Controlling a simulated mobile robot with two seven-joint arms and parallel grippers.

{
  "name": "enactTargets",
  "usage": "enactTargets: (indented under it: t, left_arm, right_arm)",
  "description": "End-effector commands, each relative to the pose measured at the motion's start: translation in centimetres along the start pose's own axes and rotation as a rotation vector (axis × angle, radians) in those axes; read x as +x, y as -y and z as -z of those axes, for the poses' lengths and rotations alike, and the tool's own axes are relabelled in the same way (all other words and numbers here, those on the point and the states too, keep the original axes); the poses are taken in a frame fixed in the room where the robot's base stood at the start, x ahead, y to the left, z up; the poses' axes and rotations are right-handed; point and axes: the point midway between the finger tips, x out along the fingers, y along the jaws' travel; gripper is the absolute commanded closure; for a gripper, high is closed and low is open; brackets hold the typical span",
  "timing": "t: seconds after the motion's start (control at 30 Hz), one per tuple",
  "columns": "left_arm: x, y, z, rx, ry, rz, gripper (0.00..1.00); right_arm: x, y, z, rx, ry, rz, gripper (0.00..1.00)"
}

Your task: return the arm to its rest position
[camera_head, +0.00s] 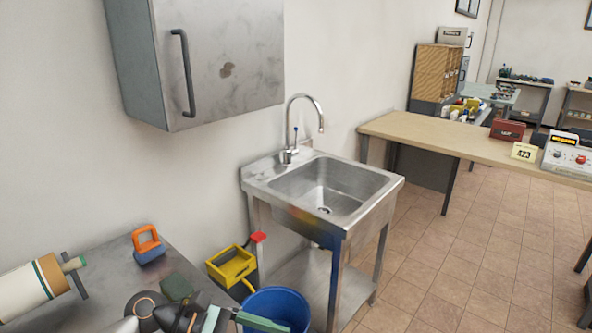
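A dark rounded shape with a pale tip and a green bar, which looks like my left gripper (222,318), shows at the bottom edge, left of centre. It is over the near edge of the grey table (100,268), in front of the blue bucket (276,305). It is cut off by the frame, and I cannot tell whether its fingers are open or shut. No object is clearly seen in it. My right gripper is not in view.
The table holds an orange and blue item (148,246) and a cream roll (35,288). A yellow container (232,268) stands beside the bucket. A steel sink (330,190) and wall cabinet (225,60) are beyond. Tiled floor (450,270) is clear at right.

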Motion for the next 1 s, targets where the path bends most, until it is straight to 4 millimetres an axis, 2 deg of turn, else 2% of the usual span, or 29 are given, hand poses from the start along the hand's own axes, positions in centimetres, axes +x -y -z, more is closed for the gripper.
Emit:
enactTargets:
  t: [0.03,0.13,0.2,0.27,0.37,0.47,0.57,0.6,0.67,0.7,0.8,0.9,1.0]
  left_arm:
    - [1.2,0.5,-1.3,-0.149,0.148,-0.029,0.02]
    - [1.6,0.0,-3.5,-0.483,0.438,-0.094,0.02]
    - [1.0,-0.8,-3.9,-0.737,0.633,-0.134,0.02]
    - [0.0,-1.7,-3.3,-0.966,0.798,-0.165,0.02]
    - [-1.9,-2.9,-0.2,-1.36,1.065,-0.215,0.02]
    - [-3.5,-2.9,5.1,-1.768,1.328,-0.262,0.02]
    - [-4.4,-0.9,12.0,-2.173,1.595,-0.314,0.02]
    - [-4.5,0.5,14.7,-2.325,1.697,-0.337,0.02]
    - [-4.3,2.8,18.3,-2.522,1.835,-0.369,0.02]
    - [-4.2,4.4,20.3,2.408,-1.754,0.354,0.02]
    - [-3.4,8.3,24.1,2.175,-1.592,0.331,0.02]
    - [-2.8,11.2,26.1,2.022,-1.492,0.315,0.02]
    - [-2.6,11.8,26.5,1.992,-1.472,0.312,0.02]
  right_arm:
    - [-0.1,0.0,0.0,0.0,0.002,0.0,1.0]
    - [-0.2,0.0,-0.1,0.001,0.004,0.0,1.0]
    - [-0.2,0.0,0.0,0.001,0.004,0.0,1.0]
    - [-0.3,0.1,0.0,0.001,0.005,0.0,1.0]
    - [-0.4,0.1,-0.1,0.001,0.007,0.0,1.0]
    - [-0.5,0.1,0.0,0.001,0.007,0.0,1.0]
    - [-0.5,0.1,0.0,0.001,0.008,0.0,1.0]
    - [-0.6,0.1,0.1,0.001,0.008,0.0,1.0]
    - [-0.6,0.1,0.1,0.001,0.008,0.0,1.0]
    - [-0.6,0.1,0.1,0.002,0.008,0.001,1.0]
    - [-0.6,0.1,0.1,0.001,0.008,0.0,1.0]
    - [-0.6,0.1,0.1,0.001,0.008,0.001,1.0]
    - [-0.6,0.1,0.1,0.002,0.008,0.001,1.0]
